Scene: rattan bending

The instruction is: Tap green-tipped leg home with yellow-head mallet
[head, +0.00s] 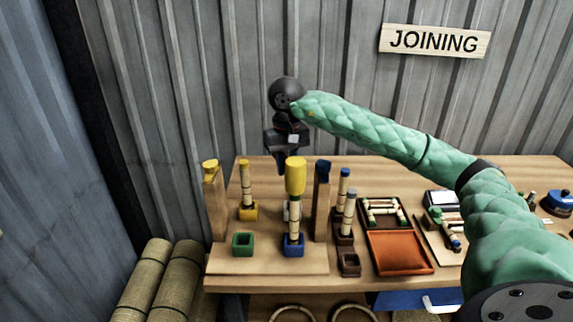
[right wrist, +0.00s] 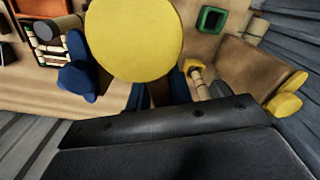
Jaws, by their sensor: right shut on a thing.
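The yellow-head mallet (head: 296,175) is upright at the middle of the wooden fixture. Its head fills much of the right wrist view (right wrist: 133,38). Below the head in the head view, a segmented bamboo-coloured shaft (head: 294,222) runs down to a blue socket (head: 292,246); I cannot tell whether this is the handle or a leg. My right gripper (head: 283,166) is shut on the mallet from behind, its fingertips partly hidden by the head. A green-ended piece (head: 435,213) lies at the right; I cannot tell whether it is the green-tipped leg. My left gripper is not in view.
An empty-looking green socket (head: 243,245) is front left. A yellow-topped post (head: 213,200) and a blue-topped post (head: 321,202) stand either side. A leg (head: 246,185) stands in a yellow socket. An orange tray (head: 400,252) lies right.

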